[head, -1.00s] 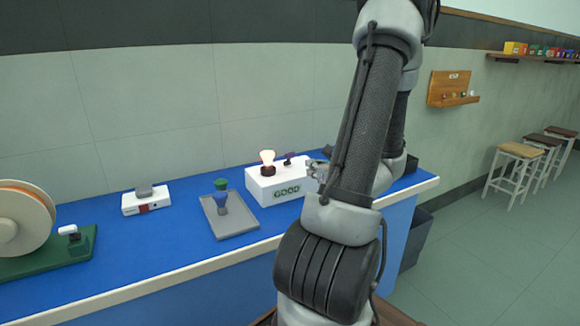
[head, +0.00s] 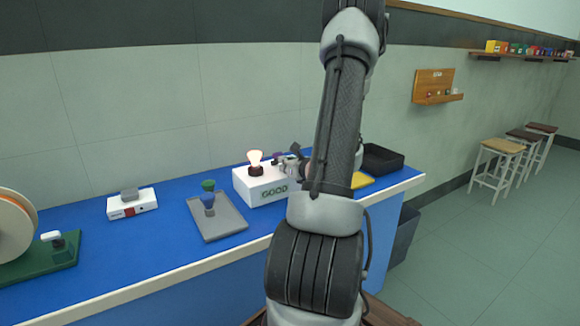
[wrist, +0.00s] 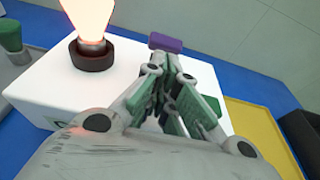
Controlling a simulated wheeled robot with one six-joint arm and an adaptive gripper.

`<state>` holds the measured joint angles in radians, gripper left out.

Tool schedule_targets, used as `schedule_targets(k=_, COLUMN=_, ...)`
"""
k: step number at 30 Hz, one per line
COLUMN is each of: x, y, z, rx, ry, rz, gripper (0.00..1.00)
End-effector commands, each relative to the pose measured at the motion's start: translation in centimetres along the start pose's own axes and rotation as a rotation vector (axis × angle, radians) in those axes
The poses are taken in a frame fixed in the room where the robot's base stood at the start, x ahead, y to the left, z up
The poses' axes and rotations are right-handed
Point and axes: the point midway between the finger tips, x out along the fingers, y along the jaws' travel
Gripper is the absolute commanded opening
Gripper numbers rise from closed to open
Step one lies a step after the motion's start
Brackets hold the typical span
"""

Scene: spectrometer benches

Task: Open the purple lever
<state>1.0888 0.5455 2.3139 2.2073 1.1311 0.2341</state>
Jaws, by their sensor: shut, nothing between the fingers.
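The purple lever (wrist: 166,43) shows as a purple bar just beyond my fingertips in the wrist view. It stands on a white box (head: 243,186) marked GOOD, beside a glowing bulb (head: 255,158) in a dark socket. In the head view the lever (head: 277,158) is small and partly hidden by my gripper (head: 289,162). In the wrist view my gripper (wrist: 170,62) is shut and empty over the box, its fingertips close to the lever. I cannot tell whether they touch it. The lower part of the lever is hidden behind the fingers.
Further left are a small white device (head: 118,206) and a reel on a green base (head: 35,268). A yellow mat (wrist: 262,135) and a black bin (head: 382,158) are to the right.

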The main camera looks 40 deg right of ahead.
Motion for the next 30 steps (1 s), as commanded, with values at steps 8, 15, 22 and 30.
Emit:
schedule_targets(k=8, x=0.31, y=-0.03, z=0.01, rx=0.0, ry=0.0, rz=-0.001, gripper=0.0)
schedule_targets(k=15, x=0.3, y=-0.01, z=0.14, rx=-0.001, ry=0.008, rz=0.0, gripper=0.0)
schedule_targets(k=22, x=0.32, y=-0.03, z=0.46, rx=-0.001, ry=0.054, rz=0.0, gripper=0.0)
schedule_targets(k=30, x=0.36, y=0.02, z=0.75, rx=-0.002, ry=0.095, rz=0.001, gripper=0.0)
